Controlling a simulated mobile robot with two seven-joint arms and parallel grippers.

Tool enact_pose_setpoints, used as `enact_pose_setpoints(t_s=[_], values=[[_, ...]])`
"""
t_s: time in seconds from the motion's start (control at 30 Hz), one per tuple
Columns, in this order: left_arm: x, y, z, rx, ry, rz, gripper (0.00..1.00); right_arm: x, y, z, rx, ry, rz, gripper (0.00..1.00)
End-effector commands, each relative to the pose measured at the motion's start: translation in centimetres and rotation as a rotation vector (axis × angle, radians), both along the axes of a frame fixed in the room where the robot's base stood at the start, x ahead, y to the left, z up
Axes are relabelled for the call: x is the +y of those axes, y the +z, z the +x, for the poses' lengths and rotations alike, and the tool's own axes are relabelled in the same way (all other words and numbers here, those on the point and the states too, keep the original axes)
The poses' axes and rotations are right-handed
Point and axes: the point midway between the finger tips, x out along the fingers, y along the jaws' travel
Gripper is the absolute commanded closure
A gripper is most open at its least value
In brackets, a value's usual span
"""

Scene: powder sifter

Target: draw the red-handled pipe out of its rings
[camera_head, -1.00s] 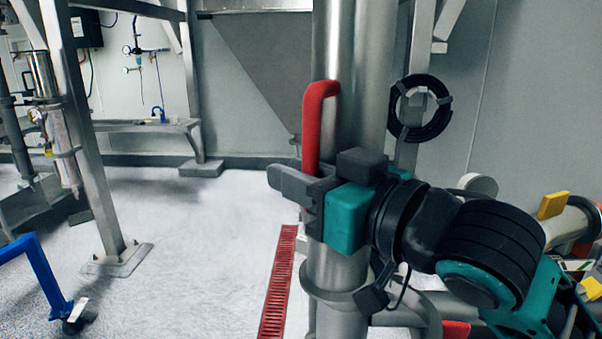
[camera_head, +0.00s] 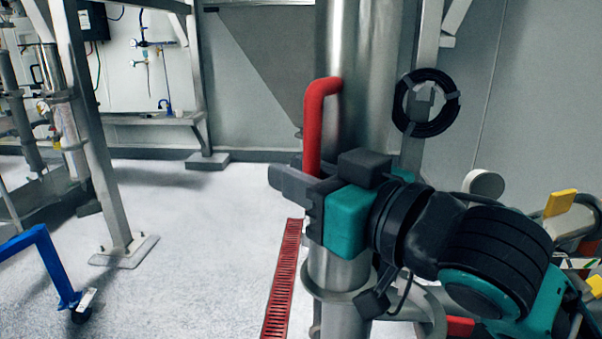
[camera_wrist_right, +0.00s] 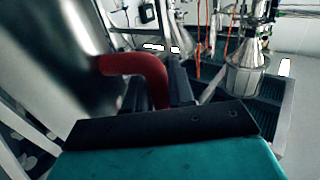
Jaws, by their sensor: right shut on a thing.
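The red handle (camera_head: 314,125) is an upright bent bar that curves at its top into the tall steel pipe (camera_head: 350,65). My right gripper (camera_head: 305,182) is shut on the lower part of the red handle, in front of the pipe. In the right wrist view, the red handle (camera_wrist_right: 145,66) bends down from the blurred steel surface to behind the dark gripper body, which hides its lower end. A steel ring (camera_head: 340,293) surrounds the pipe below the gripper. My left gripper is not in view.
A black coiled hose (camera_head: 426,103) hangs on a post right of the pipe. A red floor grate (camera_head: 283,285) runs along the floor left of it. A blue frame (camera_head: 45,265) stands at the lower left. The floor between is clear.

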Motion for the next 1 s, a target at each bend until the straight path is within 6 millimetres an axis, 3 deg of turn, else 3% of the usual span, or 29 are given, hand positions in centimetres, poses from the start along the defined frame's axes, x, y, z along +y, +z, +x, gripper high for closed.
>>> enact_pose_setpoints(t_s=[1.0], values=[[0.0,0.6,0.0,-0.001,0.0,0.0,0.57,0.6,0.3,-1.2,-0.009,0.002,0.006,1.0]])
